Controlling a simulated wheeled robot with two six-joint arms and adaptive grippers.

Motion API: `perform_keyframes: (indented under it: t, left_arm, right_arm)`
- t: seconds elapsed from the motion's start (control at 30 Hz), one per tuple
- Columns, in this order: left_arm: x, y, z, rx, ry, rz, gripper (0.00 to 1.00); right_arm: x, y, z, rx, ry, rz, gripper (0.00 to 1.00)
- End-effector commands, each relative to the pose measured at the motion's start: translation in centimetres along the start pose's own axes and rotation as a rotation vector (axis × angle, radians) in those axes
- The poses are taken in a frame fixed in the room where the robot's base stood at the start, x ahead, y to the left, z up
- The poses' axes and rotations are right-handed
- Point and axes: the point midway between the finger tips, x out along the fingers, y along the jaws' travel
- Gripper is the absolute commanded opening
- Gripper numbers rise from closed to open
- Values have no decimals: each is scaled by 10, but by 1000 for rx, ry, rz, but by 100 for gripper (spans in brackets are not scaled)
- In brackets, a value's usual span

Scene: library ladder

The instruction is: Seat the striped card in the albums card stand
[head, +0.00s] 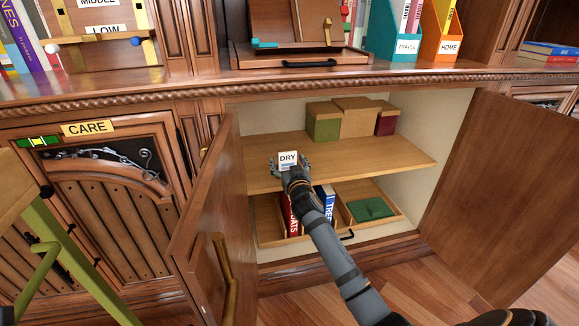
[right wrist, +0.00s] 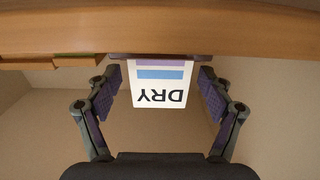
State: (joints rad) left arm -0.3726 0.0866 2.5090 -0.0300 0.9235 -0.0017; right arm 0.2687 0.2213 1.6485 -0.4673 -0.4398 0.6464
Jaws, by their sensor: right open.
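A white card (head: 288,158) marked DRY, with a blue stripe below the word, stands at the front of the cabinet's middle shelf (head: 350,150). In the right wrist view the card (right wrist: 160,92) appears upside down, with blue and purple stripes. A thin dark strip (right wrist: 200,57) lies along its striped end; I cannot tell whether this is the card stand. My right gripper (head: 290,166) is open. In the right wrist view its fingers (right wrist: 160,80) stand on both sides of the card, with gaps. My left gripper is not in view.
Green, tan and maroon boxes (head: 356,118) stand at the shelf's back. Below is a tray (head: 268,226) with books and a green item (head: 370,209). Open cabinet doors flank the space, left (head: 212,215) and right (head: 505,190). A CARE label (head: 87,128) is on the left.

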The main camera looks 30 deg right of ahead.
Motion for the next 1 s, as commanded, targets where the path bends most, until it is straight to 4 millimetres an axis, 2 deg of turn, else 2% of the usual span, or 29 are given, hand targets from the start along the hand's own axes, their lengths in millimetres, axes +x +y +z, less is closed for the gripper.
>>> perform_keyframes:
  t: [0.17,0.4,0.5,0.7,1.0]
  left_arm:
    - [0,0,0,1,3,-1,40]
    - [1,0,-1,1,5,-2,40]
    - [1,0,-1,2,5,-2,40]
    - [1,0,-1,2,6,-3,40]
    - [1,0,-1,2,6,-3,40]
  right_arm:
    - [-33,0,2,-1,-2,-1,81]
    - [-90,0,1,-1,-2,-1,81]
    - [-105,0,1,0,-2,-1,81]
    - [-117,0,0,0,0,0,81]
    - [-117,0,0,0,0,0,81]
